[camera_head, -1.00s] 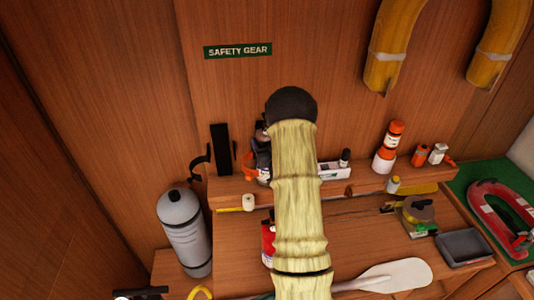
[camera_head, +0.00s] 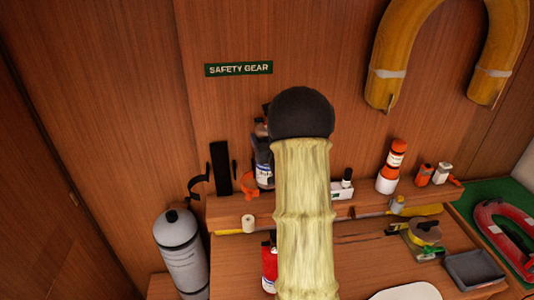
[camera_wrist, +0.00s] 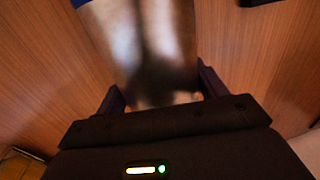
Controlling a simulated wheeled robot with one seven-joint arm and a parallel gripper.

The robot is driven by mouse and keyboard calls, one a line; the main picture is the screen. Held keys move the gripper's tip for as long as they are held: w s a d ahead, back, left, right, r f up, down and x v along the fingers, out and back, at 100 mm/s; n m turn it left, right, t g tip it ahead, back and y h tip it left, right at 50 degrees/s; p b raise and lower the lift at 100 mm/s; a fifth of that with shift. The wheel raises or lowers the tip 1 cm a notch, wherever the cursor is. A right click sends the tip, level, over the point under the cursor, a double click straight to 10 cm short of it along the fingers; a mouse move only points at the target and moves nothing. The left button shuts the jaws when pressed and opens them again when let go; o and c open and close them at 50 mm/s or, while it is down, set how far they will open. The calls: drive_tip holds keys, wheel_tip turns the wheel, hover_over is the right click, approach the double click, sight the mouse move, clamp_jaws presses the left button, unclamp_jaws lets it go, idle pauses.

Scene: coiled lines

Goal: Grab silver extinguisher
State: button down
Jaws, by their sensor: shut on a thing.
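My gripper (camera_wrist: 163,92) is shut on a silver, shiny cylinder, the silver extinguisher (camera_wrist: 140,35), in the wrist view. It lies between the two dark fingers and runs up out of the picture, so its far end is not seen. A bit of blue shows at the upper left. In the head view my pale sleeved arm with its black round joint hides most of the gripper and whatever it holds. A dark bottle-like thing with a white label (camera_head: 264,174) shows just left of the arm, above the shelf.
A grey tank (camera_head: 182,255) stands at the left by the wall. The shelf (camera_head: 232,210) carries an orange-and-white bottle (camera_head: 391,167) and small items. A red bottle (camera_head: 269,268), a white paddle (camera_head: 408,292) and a dark tray (camera_head: 472,268) are on the bench below.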

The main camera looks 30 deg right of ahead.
wheel_tip(320, 180, up, 19)
drive_tip(key=b, duration=0.3)
drive_tip(key=shift+r+b, duration=0.2)
drive_tip(key=shift+b, duration=0.1)
idle(0.4)
